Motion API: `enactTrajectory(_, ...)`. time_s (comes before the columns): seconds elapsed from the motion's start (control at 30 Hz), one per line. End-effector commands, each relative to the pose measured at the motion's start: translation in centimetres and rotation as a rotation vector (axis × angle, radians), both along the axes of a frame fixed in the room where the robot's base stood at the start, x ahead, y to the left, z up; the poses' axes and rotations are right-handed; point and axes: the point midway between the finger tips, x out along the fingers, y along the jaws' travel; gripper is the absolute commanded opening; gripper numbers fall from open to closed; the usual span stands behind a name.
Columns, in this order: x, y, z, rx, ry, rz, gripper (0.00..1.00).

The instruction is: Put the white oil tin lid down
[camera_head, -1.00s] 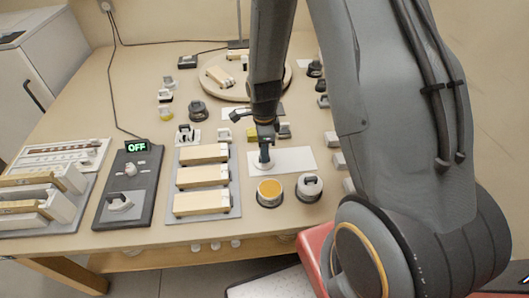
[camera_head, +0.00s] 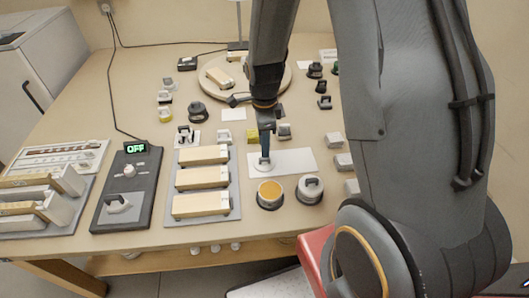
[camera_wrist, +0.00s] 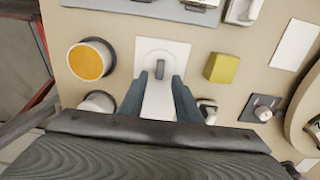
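The white oil tin lid (camera_wrist: 158,76), a round disc with a dark grey upright grip, lies flat on a white mat (camera_wrist: 180,48) in the wrist view. In the head view the lid (camera_head: 261,164) is near the left end of the mat (camera_head: 295,160). My gripper (camera_wrist: 159,84) is open, its two blue fingers apart on either side of the lid's grip, with clear gaps. It holds nothing. In the head view my gripper (camera_head: 266,155) is above the lid. An open tin with orange contents (camera_head: 270,190) stands in front of the mat.
A lidded tin (camera_head: 310,188) stands right of the open tin. A yellow block (camera_wrist: 222,68) is beside the mat. A tray with several wooden blocks (camera_head: 236,208) is to the left. Small grey pieces (camera_head: 343,161) line the right. The mat's right half is bare.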

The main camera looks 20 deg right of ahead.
Motion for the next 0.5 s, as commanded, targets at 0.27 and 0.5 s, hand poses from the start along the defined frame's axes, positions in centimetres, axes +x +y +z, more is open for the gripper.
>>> enactTrajectory(0.27, 0.1, 0.0, 4.6, 0.000, -0.002, 0.000, 0.30)
enactTrajectory(0.5, 0.0, 0.0, 6.7, 0.000, -0.001, 0.002, 0.30)
